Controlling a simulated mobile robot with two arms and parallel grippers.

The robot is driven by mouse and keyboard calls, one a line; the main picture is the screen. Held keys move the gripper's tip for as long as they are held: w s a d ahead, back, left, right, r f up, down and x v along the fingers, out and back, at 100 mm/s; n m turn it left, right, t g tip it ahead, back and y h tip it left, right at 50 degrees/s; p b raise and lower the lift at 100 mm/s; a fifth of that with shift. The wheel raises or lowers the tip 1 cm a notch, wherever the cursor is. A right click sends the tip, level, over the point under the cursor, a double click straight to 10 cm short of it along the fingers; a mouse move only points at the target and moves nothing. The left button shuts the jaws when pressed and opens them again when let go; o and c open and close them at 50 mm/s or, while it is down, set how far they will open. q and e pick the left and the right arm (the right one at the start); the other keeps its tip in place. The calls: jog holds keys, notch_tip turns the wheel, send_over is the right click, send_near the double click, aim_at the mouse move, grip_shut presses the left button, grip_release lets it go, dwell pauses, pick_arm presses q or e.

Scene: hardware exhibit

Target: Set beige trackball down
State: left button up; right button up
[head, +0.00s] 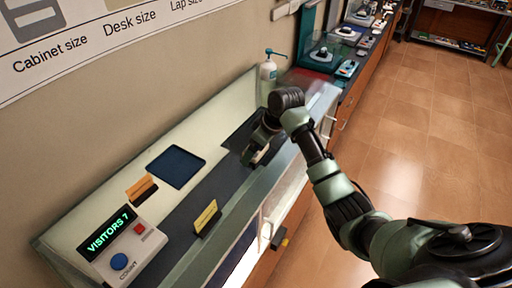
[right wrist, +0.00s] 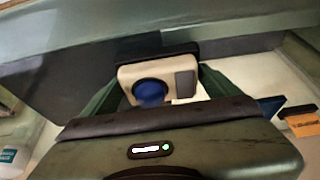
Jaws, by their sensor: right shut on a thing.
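The beige trackball (right wrist: 130,75), with a blue ball and a grey button, sits between the fingers of my right gripper (right wrist: 157,70) in the right wrist view. The gripper is shut on it. In the head view my right gripper (head: 256,154) points down over the dark strip of the counter (head: 190,208), near a dark mat (head: 237,138). Only a small pale bit of the trackball shows there, the rest hidden by the gripper. I cannot tell whether it touches the surface. My left gripper is not in view.
A blue tray (head: 176,166) lies left of the gripper, with an orange card (head: 141,187) and a yellow sign (head: 206,216) nearby. A visitor counter box (head: 120,250) stands at the near left. A pump bottle (head: 268,70) stands behind the arm.

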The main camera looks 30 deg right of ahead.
jog(key=shift+f, duration=0.15)
jog(key=o, duration=1.3)
jog(key=shift+d+r, duration=0.1)
jog(key=shift+r, duration=0.3)
jog(key=b+v, duration=0.3)
jog(key=v, duration=0.8)
jog(key=shift+s+r+b, duration=0.25)
jog(key=shift+b, duration=0.1)
